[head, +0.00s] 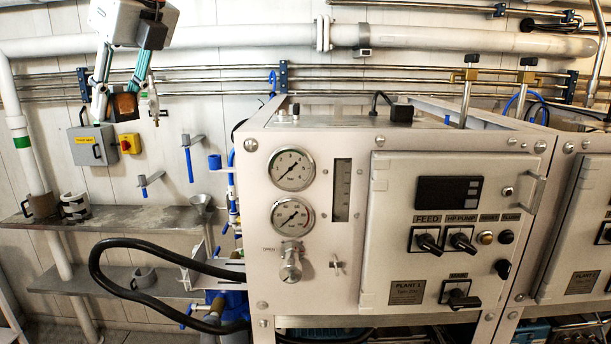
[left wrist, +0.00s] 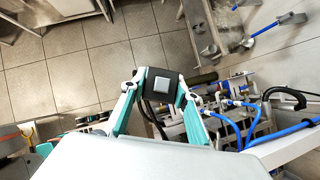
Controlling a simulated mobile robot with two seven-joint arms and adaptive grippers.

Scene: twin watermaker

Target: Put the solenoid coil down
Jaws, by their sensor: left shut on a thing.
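My left gripper (head: 122,92) hangs down from the top left in the head view, in front of the back wall. It is shut on the solenoid coil (head: 124,106), a small dark block with an orange-brown face, held in the air between the teal fingers. In the left wrist view the coil (left wrist: 161,85) is a black block with a grey square on its face, between the fingertips of the left gripper (left wrist: 160,88). It touches no surface that I can see. My right gripper is in neither view.
A watermaker cabinet (head: 340,260) with gauges and switches fills the middle. A lower shelf (head: 90,281) and a looping black hose (head: 100,262) are below.

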